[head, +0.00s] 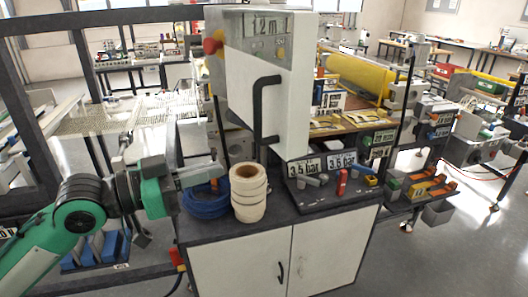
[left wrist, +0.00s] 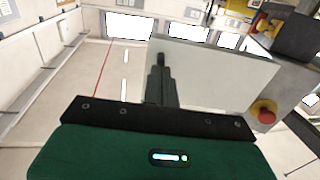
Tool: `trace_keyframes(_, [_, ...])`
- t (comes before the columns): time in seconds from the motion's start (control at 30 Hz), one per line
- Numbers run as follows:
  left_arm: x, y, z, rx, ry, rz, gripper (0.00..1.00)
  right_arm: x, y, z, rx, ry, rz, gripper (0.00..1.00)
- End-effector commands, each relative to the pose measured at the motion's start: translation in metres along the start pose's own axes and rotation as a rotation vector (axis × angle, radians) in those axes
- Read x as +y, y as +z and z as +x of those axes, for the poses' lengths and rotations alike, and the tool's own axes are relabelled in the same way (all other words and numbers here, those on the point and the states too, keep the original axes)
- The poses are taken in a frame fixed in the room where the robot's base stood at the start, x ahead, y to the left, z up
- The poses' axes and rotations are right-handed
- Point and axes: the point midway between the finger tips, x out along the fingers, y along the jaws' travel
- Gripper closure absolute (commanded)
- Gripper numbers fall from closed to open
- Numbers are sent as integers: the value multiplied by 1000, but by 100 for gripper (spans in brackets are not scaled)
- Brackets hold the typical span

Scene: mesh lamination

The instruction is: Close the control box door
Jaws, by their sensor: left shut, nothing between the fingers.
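In the left wrist view the white door (left wrist: 220,75) stretches left from the grey box (left wrist: 290,75) with the red knob. My left gripper (head: 222,174) is shut and empty, low to the left of the door, above the blue coil. In the wrist view its fingertips (left wrist: 160,60) overlap the door's left part; contact cannot be told.
A blue coil (head: 205,205) and a stack of cream rolls (head: 249,195) stand on the dark worktop (head: 215,232) below the gripper. Machine frames stand to the left and behind.

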Motion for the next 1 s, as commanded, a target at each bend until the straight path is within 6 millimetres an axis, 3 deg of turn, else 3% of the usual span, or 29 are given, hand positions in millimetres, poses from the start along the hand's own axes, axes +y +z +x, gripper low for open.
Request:
trace_keyframes(0.6, [0,-4,88,1,0,-3,100,-2,1,-41,-6,-4,0,36])
trace_keyframes(0.8, [0,-2,105,0,-1,-1,100,-3,0,-48,-6,-4,0,36])
trace_keyframes(1.0, [-1,0,109,0,-1,0,100,-3,0,-49,-6,-4,0,36])
